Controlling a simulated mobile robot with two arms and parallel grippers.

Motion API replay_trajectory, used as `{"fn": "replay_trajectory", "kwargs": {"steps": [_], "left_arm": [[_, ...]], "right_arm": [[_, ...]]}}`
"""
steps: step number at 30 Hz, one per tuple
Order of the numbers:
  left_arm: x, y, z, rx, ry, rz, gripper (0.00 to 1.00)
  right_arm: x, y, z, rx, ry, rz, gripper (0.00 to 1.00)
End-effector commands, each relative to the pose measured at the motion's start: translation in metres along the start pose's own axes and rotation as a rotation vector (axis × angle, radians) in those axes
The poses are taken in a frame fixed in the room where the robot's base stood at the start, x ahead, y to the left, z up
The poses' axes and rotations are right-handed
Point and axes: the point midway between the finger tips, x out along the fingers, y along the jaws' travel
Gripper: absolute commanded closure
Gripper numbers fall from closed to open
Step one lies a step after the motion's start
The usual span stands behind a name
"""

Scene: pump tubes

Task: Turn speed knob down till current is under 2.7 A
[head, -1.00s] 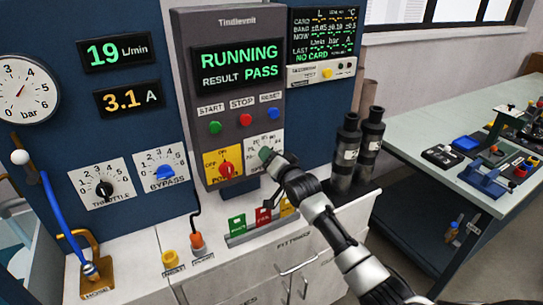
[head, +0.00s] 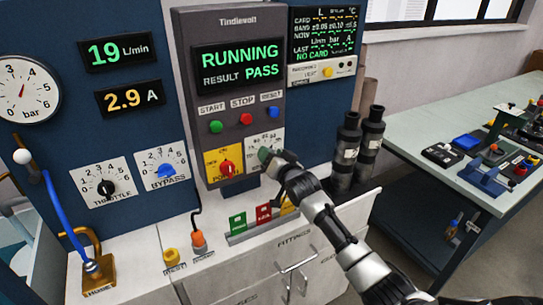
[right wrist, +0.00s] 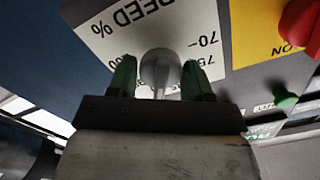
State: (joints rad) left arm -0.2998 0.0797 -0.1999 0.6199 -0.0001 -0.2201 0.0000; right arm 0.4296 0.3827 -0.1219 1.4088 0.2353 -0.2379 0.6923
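The current display (head: 130,98) reads 2.9 A in the head view. The speed dial (head: 273,142) is at the lower right of the grey control box (head: 240,165). My right gripper (head: 266,155) is at this dial and hides its knob in the head view. In the right wrist view the grey speed knob (right wrist: 160,68) sits between my two green fingers, which are closed in on its sides. Part of the speed scale is hidden behind the fingers. My left gripper is not in view.
A red power knob (head: 227,168) on a yellow plate is just left of the speed dial. The box screen (head: 238,65) shows RUNNING and RESULT PASS. The flow display (head: 118,48) reads 19 L/min. Dark cylinders (head: 347,145) stand to the right.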

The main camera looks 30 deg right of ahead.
Motion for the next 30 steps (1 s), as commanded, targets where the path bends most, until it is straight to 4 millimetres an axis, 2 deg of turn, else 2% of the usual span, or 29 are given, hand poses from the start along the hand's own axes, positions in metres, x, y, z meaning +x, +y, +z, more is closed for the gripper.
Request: {"fn": "replay_trajectory", "kwargs": {"steps": [1, 3, 14, 20, 30], "left_arm": [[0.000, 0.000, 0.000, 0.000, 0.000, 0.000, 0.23], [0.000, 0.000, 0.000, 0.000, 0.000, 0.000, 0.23], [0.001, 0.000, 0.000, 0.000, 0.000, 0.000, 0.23], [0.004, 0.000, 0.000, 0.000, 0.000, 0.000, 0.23], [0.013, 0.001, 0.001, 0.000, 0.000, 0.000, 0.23]], "right_arm": [[0.000, 0.000, 0.001, 0.000, -0.001, 0.000, 0.42], [0.000, 0.000, 0.000, 0.001, 0.000, 0.000, 0.32], [-0.004, 0.000, 0.001, 0.001, 0.000, -0.001, 0.32], [-0.030, 0.000, 0.002, 0.000, 0.000, -0.001, 0.32], [-0.090, 0.001, 0.002, 0.000, 0.000, -0.001, 0.32]]}}
